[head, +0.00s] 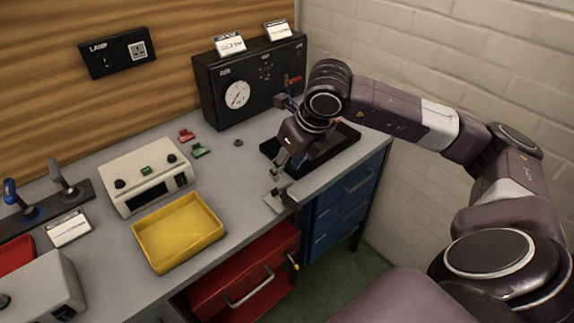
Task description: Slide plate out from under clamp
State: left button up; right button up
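My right arm reaches in from the right, and its gripper (277,177) points down at the front edge of the bench. A small light grey flat piece (275,202), which looks like the plate, lies just below the fingertips at that edge. The fingers are small and dark here, and I cannot tell whether they are shut on it or only above it. A black tray-like base (346,137) lies behind the gripper, partly hidden by my arm. A red-handled part (293,81) shows above it; no clamp can be clearly made out. My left gripper is not in view.
A yellow tray (178,233) and a white instrument box (146,175) stand left of the gripper. A black gauge panel (249,82) stands behind. Small red (186,135) and green (201,150) pieces lie between. Red drawers (246,285) and blue drawers (343,205) are below the bench.

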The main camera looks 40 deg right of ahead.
jog(key=p+x, duration=0.2)
jog(key=x, duration=1)
jog(key=shift+f+p, duration=0.1)
jog(key=shift+p, duration=0.25)
jog(key=shift+s, duration=0.1)
jog(key=shift+c, duration=0.6)
grip_shut()
